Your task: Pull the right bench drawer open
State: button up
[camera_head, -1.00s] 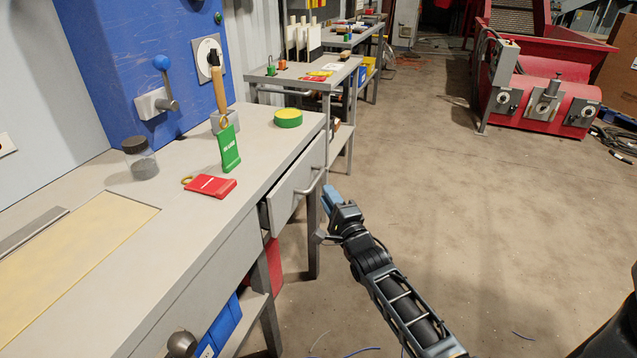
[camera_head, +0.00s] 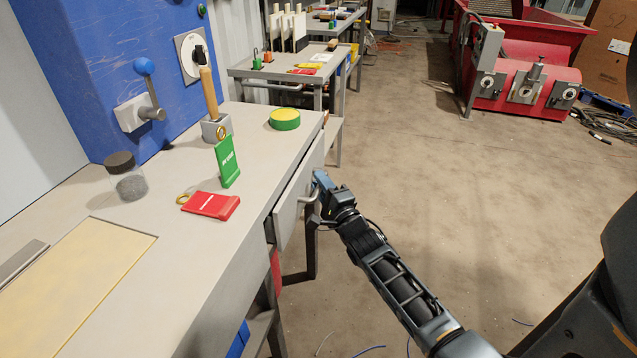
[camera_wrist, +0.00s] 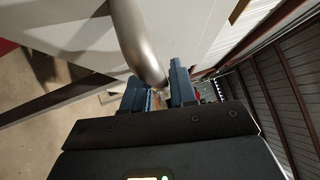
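The right bench drawer has a grey front (camera_head: 296,202) at the bench's right end. It stands slightly ajar, with a dark gap at its near edge. Its curved metal handle (camera_head: 308,198) is on the outer face. My gripper (camera_head: 319,183) is at the handle, its blue fingers close beside the bar. In the wrist view, the handle (camera_wrist: 138,42) runs down to my gripper (camera_wrist: 159,92). The fingers are apart, with the bar's lower end at the gap between them. I see no firm grip on it; exact contact is hidden.
The grey workbench (camera_head: 185,262) holds a red tag (camera_head: 210,205), a green tag (camera_head: 228,162), a jar (camera_head: 127,178) and a green-yellow round tin (camera_head: 285,119). A bench leg (camera_head: 311,245) stands below the drawer. Open floor (camera_head: 430,190) lies to the right.

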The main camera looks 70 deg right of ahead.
grip_shut()
jog(key=shift+s, duration=0.1)
dwell(0.3)
jog(key=s+d+p, duration=0.1)
jog(key=s, duration=1.6)
jog(key=shift+s+d, duration=0.15)
grip_release()
